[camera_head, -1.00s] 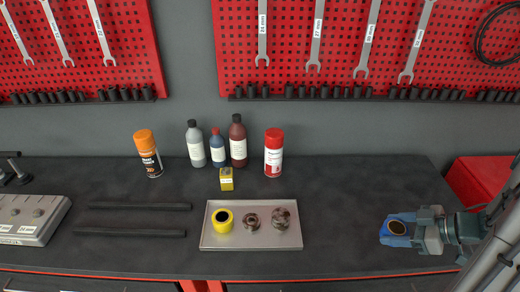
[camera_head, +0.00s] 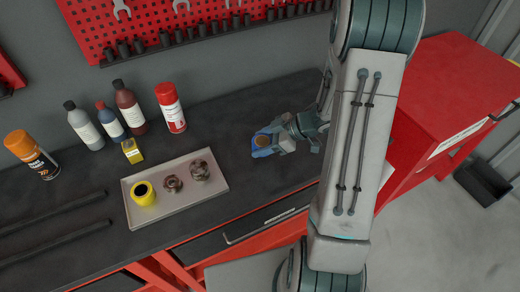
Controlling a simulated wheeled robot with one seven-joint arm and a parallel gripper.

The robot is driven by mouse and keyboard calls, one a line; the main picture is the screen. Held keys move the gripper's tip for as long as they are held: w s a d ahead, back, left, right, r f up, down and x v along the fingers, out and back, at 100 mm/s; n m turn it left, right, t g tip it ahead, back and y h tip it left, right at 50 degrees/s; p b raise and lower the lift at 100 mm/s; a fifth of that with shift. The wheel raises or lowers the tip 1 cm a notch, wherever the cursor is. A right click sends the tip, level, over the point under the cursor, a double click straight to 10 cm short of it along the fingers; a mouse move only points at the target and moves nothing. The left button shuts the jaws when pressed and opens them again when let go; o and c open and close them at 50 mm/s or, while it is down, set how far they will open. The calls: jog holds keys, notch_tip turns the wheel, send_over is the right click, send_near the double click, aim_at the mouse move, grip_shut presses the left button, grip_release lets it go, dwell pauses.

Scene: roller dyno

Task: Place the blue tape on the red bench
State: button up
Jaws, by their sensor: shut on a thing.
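The blue tape (camera_head: 262,145) is a blue roll with a brown core. My gripper (camera_head: 275,142) is shut on it, over the right part of the dark workbench (camera_head: 235,205). I cannot tell whether the tape touches the worktop. A red bench or cabinet (camera_head: 455,85) with a flat, bare top stands to the right of the workbench. My arm hides part of its left side.
A metal tray (camera_head: 178,205) holds a yellow roll (camera_head: 143,193) and two metal parts. Behind it stand a red-capped spray can (camera_head: 170,108), several bottles and an orange-capped can (camera_head: 32,155). A black bin (camera_head: 483,183) is at the far right.

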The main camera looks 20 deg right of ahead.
jog(key=shift+w+a+f, duration=0.1)
jog(key=shift+a+f, duration=0.05)
jog(key=shift+a, duration=0.1)
jog(key=shift+f, duration=2)
jog(key=shift+f, duration=0.1)
jog(key=o, duration=1)
